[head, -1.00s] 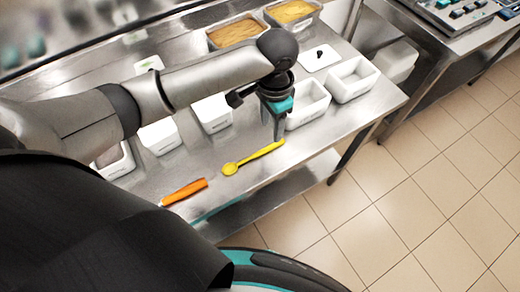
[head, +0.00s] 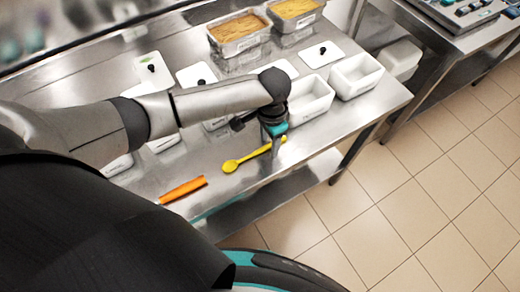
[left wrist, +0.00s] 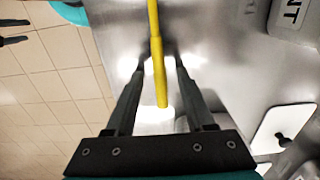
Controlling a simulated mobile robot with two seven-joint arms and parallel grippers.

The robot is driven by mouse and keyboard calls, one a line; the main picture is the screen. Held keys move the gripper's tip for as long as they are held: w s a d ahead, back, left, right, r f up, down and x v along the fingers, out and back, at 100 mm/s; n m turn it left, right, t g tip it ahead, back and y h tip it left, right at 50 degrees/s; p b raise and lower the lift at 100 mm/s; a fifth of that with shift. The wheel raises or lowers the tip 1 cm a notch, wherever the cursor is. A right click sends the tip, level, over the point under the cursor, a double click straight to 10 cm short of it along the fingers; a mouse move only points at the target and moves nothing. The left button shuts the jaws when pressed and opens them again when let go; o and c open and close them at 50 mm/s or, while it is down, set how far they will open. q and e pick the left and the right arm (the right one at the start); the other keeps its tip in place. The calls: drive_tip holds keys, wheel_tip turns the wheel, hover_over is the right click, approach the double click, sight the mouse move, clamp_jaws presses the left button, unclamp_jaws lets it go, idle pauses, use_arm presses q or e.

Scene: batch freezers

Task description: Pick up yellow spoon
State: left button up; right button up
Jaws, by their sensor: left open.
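The yellow spoon (head: 250,155) lies on the steel table near its front edge, its bowl toward the left and its handle toward the right. My left gripper (head: 277,146) is over the handle end in the head view. In the left wrist view the spoon's handle (left wrist: 156,62) runs between the two open fingers of the left gripper (left wrist: 158,62), with a finger on each side. I cannot tell whether either finger touches it.
An orange-handled tool (head: 183,190) lies left of the spoon near the table edge. White containers (head: 357,77) and lids (head: 320,54) stand behind. Two filled tubs (head: 239,35) are at the back. Tiled floor is open to the right.

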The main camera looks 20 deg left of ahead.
use_arm(q)
clamp_jaws()
drive_tip(key=shift+r, duration=0.15)
idle(0.6)
